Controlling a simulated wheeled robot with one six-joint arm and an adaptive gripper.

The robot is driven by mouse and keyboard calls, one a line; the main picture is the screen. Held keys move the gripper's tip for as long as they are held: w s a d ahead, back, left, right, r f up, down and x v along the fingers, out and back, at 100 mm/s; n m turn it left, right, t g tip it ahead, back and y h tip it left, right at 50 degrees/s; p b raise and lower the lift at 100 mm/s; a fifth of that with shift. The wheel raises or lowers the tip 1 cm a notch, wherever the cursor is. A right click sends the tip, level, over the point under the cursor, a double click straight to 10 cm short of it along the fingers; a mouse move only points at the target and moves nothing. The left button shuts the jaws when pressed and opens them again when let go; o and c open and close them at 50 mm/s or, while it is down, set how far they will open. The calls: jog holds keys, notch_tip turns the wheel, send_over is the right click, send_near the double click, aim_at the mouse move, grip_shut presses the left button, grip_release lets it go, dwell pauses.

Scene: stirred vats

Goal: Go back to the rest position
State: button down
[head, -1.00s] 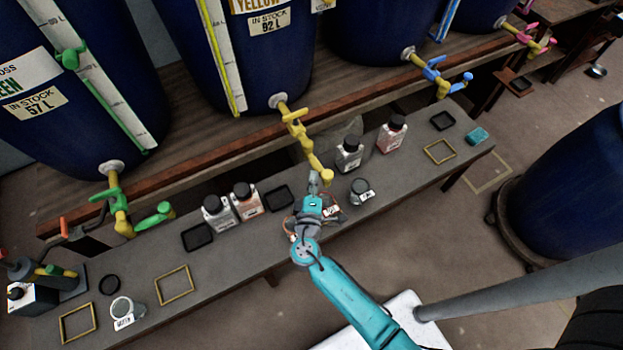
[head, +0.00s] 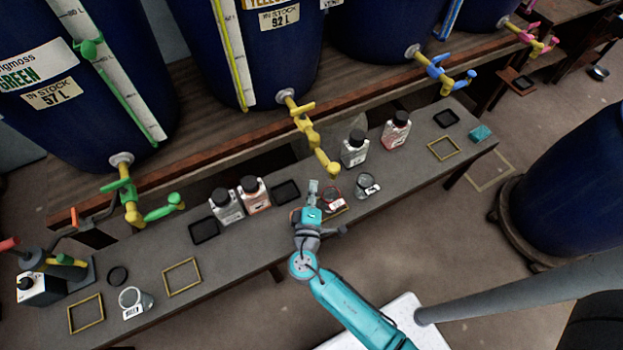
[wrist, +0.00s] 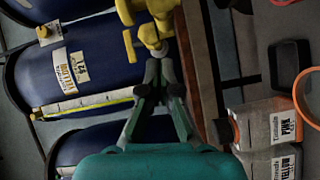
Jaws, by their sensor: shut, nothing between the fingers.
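My gripper (head: 313,187) is shut and empty. In the head view it is at the front of the grey bench (head: 245,262), below the yellow tap (head: 318,150) and left of a small glass beaker (head: 366,186). In the wrist view my gripper (wrist: 160,72) points toward the yellow tap (wrist: 148,32), which is in front of the blue vat (wrist: 85,68). It looks apart from the tap, though the distance is hard to judge. My teal arm reaches in from the lower right of the head view.
Bottles (head: 254,195) stand left of my gripper, and others (head: 355,148) stand to the right. Another beaker (head: 134,302) is at the far left. A green tap (head: 130,205) and a blue tap (head: 440,72) overhang the bench. A blue barrel (head: 570,180) stands on the floor at right.

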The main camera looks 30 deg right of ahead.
jog(key=s, duration=0.1)
jog(key=s+a, duration=0.1)
jog(key=s, duration=0.3)
jog(key=shift+s+a+r, duration=0.15)
jog(key=shift+s+a, duration=0.05)
jog(key=shift+a, duration=0.05)
jog(key=s+d+f+m+g+y, duration=0.1)
jog(key=s+f+g+y, duration=0.15)
jog(key=s, duration=0.65)
jog(key=s+f+g+y, duration=0.1)
jog(key=s+f+y, duration=0.25)
jog(key=s, duration=0.45)
jog(key=s+a+r+m+t+y, duration=0.1)
jog(key=s+r+m, duration=0.3)
jog(key=r, duration=0.6)
jog(key=s+a+r+m+t+y, duration=0.1)
jog(key=s+r+m+t+y, duration=0.1)
jog(key=s+r, duration=0.7)
notch_tip(320, 180, up, 2)
jog(key=shift+r+m+t, duration=0.25)
jog(key=shift+m+t, duration=0.2)
jog(key=shift+m, duration=0.65)
jog(key=shift+a, duration=0.15)
